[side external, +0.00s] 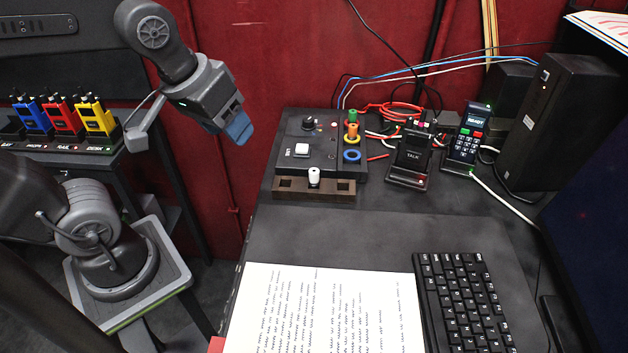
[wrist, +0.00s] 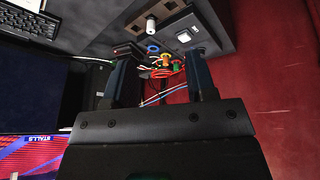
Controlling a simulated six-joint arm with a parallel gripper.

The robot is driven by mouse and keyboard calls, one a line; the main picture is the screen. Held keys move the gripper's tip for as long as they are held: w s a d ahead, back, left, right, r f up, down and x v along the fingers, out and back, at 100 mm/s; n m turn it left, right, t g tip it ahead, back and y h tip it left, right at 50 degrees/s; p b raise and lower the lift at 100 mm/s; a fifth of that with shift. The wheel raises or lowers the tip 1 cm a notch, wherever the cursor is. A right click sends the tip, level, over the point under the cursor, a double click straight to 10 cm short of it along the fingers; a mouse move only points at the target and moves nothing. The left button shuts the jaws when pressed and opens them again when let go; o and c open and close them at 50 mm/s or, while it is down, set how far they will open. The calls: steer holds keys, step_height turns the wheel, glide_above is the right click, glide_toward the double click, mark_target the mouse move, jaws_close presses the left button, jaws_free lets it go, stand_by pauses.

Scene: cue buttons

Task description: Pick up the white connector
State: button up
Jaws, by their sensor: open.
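The white connector (side external: 314,176) stands upright in the middle of a dark brown block (side external: 343,187) at the front of a black panel. It also shows near the top of the wrist view (wrist: 151,24). My gripper (side external: 237,128) hangs in the air to the left of the panel and higher than the connector, its blue fingers pointing down. In the wrist view the two fingers of my gripper (wrist: 161,78) are well apart with nothing held between them. The connector lies beyond the fingertips, apart from them.
The panel (side external: 328,152) carries a white button (side external: 302,149), a black knob (side external: 309,123) and coloured rings (side external: 352,132). A talk handset (side external: 411,158) and a keypad unit (side external: 464,140) stand right of it. Paper (side external: 320,300) and a keyboard (side external: 465,300) lie in front; the desk between is clear.

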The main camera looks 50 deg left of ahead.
steer(key=w+n+g, duration=0.3)
steer(key=w+n, duration=0.5)
steer(key=n+g, duration=0.2)
steer(key=n, duration=0.5)
glide_above(314, 171)
step_height(314, 171, down, 4)
steer(key=f, duration=0.8)
steer(key=shift+w+d+f, duration=0.1)
steer(key=shift+w+f, duration=0.1)
steer(key=shift+w, duration=0.05)
steer(key=shift+s+f, duration=0.15)
steer(key=shift+f, duration=1.15)
steer(key=shift+s+f, duration=0.1)
steer(key=shift+f, duration=1.15)
jaws_close()
steer(key=shift+r, duration=0.1)
